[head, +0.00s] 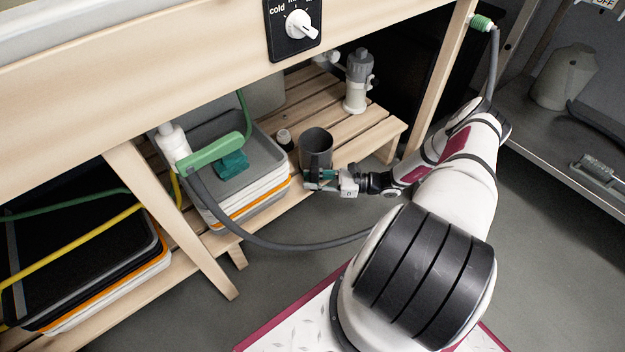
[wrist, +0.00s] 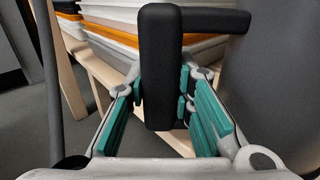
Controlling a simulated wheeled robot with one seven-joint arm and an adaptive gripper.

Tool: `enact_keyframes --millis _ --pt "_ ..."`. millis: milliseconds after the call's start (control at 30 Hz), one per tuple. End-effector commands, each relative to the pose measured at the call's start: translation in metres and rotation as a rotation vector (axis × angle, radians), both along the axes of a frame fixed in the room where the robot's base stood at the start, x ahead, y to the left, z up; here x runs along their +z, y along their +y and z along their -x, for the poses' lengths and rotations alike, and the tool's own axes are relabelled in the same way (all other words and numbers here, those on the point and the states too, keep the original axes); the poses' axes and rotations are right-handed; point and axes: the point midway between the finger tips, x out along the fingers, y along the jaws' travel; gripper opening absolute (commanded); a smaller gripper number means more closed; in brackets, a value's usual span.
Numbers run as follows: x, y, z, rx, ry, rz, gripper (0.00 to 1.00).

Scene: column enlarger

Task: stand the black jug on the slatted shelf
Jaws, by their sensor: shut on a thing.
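The dark grey-black jug (head: 316,146) appears upright over the front edge of the slatted shelf (head: 345,125). Its open top faces up. I cannot tell whether its base touches the slats, as my gripper covers its lower part. My gripper (head: 319,180) reaches in from the right, at the jug's near side. In the wrist view, the teal pads of my gripper (wrist: 165,105) are on both sides of the jug's black handle (wrist: 160,65). The jug's body (wrist: 275,75) fills the right of that view.
A grey-white canister (head: 358,85) stands farther back. A grey hose (head: 270,243) loops low in front. Bare slats lie right of the jug.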

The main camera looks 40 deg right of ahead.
Motion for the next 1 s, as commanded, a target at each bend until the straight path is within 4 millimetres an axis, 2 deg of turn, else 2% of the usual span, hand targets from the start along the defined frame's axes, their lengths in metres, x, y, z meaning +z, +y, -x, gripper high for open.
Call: enact_keyframes --millis 700,733,800,1000 --pt "-0.0051 0.0001 -0.0001 0.000 -0.001 -0.001 0.00" --pt "-0.0051 0.0002 -0.0001 0.000 -0.001 -0.001 0.28" --pt "-0.0051 0.0001 -0.0001 0.000 -0.001 -0.001 0.44" --pt "-0.0052 0.0001 0.0000 0.000 -0.001 -0.001 0.45"
